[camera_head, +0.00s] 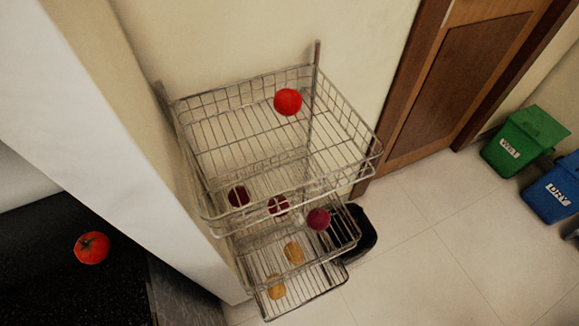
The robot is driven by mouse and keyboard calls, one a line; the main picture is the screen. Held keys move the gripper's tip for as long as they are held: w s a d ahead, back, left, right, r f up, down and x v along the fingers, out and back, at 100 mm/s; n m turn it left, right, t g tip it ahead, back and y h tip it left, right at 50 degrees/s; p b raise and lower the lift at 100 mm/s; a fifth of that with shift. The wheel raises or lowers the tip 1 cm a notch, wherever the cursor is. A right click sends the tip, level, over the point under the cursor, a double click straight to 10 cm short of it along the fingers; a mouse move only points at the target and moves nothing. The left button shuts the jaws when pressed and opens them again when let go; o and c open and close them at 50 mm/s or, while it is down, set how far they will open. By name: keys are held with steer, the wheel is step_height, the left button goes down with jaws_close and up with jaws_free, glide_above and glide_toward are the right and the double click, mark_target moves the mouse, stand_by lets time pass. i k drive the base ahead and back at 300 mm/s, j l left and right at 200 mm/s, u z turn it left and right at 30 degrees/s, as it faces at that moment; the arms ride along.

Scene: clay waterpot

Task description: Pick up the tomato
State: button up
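A red tomato (92,248) with a darker stem spot on top lies on the black speckled counter (40,285) at the lower left. Another round, smooth red thing (288,102), which may also be a tomato, sits toward the back of the top basket of the wire rack (200,185). I cannot tell for sure what it is. My gripper is not in view.
Lower rack baskets hold dark red round things (318,219) and tan ones (294,253). A white wall edge (110,140) stands between counter and rack. A dark bin (362,232) is behind the rack. Green (524,138) and blue bins (556,192) stand right. The floor (430,270) is clear.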

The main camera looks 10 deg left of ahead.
mark_target(92, 248)
steer(key=i+u, duration=0.2)
steer(key=u, duration=1.55)
steer(key=j+z, duration=0.1)
steer(key=j, duration=1.1)
steer(key=u, duration=0.1)
